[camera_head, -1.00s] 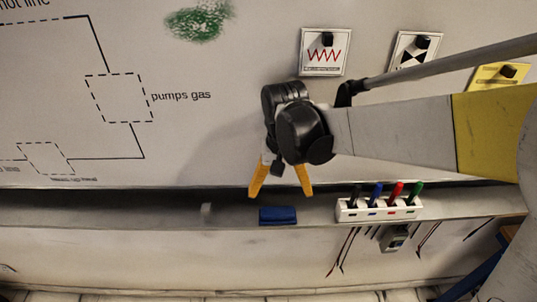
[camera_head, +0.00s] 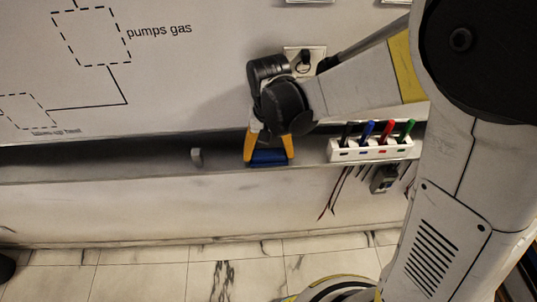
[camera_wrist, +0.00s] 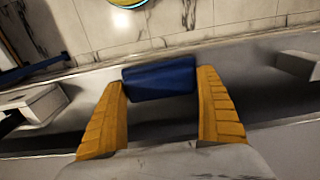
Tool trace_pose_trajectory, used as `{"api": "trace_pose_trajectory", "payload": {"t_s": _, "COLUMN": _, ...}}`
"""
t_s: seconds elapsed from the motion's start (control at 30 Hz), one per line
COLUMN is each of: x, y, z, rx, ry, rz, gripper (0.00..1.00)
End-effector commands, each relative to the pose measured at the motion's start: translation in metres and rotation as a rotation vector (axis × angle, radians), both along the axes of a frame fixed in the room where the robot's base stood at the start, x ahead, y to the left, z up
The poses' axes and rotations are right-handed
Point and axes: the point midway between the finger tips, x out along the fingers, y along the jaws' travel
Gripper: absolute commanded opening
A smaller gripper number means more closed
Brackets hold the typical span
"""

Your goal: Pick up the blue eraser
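The blue eraser (camera_head: 268,157) lies on the narrow ledge (camera_head: 60,172) below the whiteboard. In the wrist view the eraser (camera_wrist: 160,80) sits between the tips of my two yellow fingers. My gripper (camera_head: 268,161) is open, with one finger on each side of the eraser in the head view. In the wrist view my gripper (camera_wrist: 161,82) shows the left fingertip close to one eraser end and the right fingertip close to the other. I cannot tell whether either finger touches it. The eraser's far underside is hidden.
A white holder (camera_head: 372,153) with black, blue, red and green markers stands on the ledge to the right. A small pale block (camera_head: 197,157) is on the ledge to the left. The ledge is clear between block and eraser. The whiteboard (camera_head: 190,70) rises behind.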

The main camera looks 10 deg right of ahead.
Motion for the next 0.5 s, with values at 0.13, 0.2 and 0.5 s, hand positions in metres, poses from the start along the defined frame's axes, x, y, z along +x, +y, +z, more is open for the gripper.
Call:
{"api": "trace_pose_trajectory", "payload": {"t_s": 0.13, "x": 0.0000, "y": 0.0000, "z": 0.0002, "rx": 0.000, "ry": 0.000, "rz": 0.000, "gripper": 0.50}}
{"api": "trace_pose_trajectory", "payload": {"t_s": 0.2, "x": 0.0000, "y": 0.0000, "z": 0.0002, "rx": 0.000, "ry": 0.000, "rz": 0.000, "gripper": 0.49}}
{"api": "trace_pose_trajectory", "payload": {"t_s": 0.5, "x": -0.0002, "y": -0.0001, "z": 0.0067, "rx": 0.000, "ry": 0.000, "rz": 0.000, "gripper": 0.49}}
